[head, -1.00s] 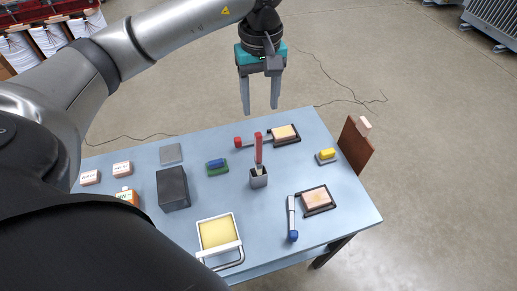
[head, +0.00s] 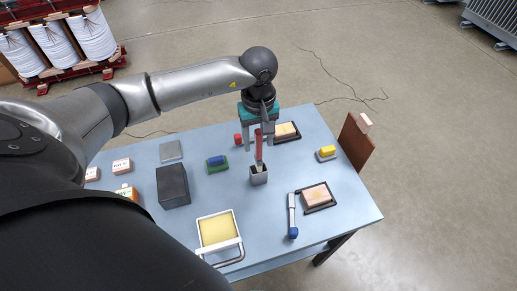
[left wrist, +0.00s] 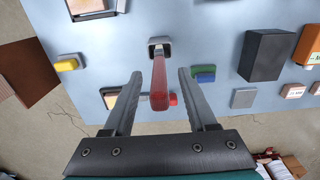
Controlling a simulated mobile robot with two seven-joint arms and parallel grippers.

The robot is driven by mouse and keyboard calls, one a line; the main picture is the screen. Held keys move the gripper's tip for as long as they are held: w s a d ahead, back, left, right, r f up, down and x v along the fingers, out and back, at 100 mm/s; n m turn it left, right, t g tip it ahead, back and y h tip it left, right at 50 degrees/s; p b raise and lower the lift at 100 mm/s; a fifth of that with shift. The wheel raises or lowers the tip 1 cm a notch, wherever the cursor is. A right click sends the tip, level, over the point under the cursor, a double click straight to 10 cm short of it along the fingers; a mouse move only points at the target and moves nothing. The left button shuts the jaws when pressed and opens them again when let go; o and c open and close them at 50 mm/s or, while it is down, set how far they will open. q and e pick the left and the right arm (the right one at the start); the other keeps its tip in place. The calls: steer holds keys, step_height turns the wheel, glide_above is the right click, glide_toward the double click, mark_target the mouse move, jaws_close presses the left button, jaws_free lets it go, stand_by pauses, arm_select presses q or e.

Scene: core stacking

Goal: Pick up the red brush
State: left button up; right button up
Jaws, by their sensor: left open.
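The red brush (head: 259,146) stands upright, handle up, in a small grey cup (head: 259,177) near the middle of the blue table. Its red handle (left wrist: 159,85) shows in the left wrist view between my finger tips, with the cup (left wrist: 159,45) beyond it. My left gripper (head: 259,143) is open, pointing down at the brush's upper end. In the left wrist view its two fingers (left wrist: 160,76) lie on either side of the handle, with gaps to both. My right gripper is in neither view.
A dark grey block (head: 173,187) stands left of the cup. A yellow-topped block (head: 326,153), a blue-ended tool (head: 292,215) and a yellow sponge tray (head: 237,245) lie around. A brown board (head: 356,145) stands at the right edge.

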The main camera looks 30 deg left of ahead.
arm_select(q)
steer(key=shift+f, duration=0.3)
steer(key=shift+c, duration=0.4)
jaws_close()
